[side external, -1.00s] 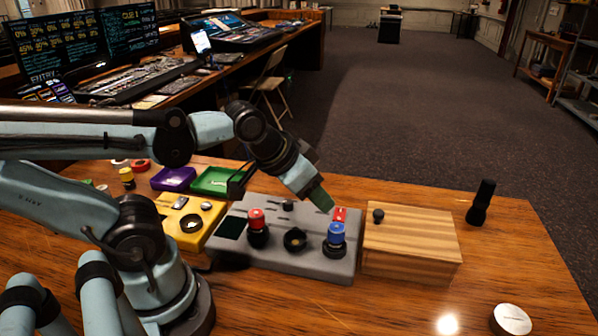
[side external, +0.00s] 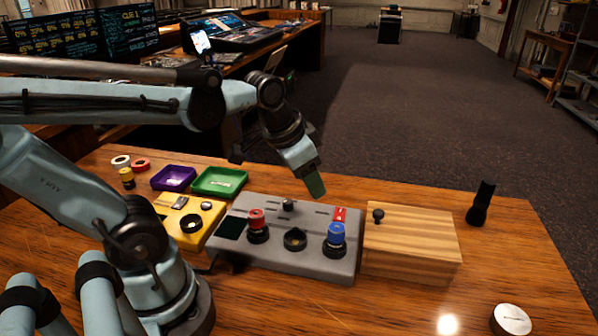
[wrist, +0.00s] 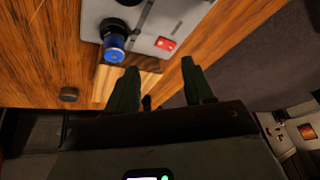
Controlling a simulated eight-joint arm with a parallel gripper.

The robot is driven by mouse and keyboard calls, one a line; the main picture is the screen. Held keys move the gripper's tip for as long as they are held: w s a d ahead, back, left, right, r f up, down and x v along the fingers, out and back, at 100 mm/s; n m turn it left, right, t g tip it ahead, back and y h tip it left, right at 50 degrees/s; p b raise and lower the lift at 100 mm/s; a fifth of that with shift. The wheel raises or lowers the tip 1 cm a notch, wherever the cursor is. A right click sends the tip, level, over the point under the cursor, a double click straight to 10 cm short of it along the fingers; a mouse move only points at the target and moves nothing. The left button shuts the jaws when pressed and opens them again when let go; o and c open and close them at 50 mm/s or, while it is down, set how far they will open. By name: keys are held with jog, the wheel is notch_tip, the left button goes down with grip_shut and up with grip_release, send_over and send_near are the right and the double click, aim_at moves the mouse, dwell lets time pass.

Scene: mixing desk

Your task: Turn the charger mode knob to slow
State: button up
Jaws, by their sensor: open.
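The grey charger box (side external: 270,262) stands on the wooden desk. A small dark knob (side external: 288,205) sits near its back edge; its setting is too small to read. A red-capped cylinder (side external: 257,218) and a blue-capped cylinder (side external: 336,233) stand upright at its front, with an empty black round socket (side external: 294,240) between them. A red switch (side external: 340,214) is at the back right. My gripper (side external: 314,186) is raised above the box's back edge, right of the knob. In the wrist view my open, empty fingers (wrist: 160,72) show near the blue-capped cylinder (wrist: 113,48) and red switch (wrist: 165,43).
A yellow box (side external: 182,232) adjoins the charger's left side. Purple (side external: 173,178) and green (side external: 219,181) trays lie behind it. A striped wooden box (side external: 410,262) with a dark knob (side external: 378,215) stands at the right. A black upright object (side external: 481,203) is farther right.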

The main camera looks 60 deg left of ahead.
aim_at(289, 201)
jog(key=w+a+r+m+g+h, duration=0.1)
jog(key=a+m+g, duration=0.35)
jog(key=a, duration=0.55)
jog(key=shift+n+g, duration=0.35)
jog(key=shift+d+f, duration=0.15)
jog(key=shift+f, duration=2.85)
jog(key=shift+d+f, duration=0.1)
jog(key=shift+f, duration=2.9)
grip_shut()
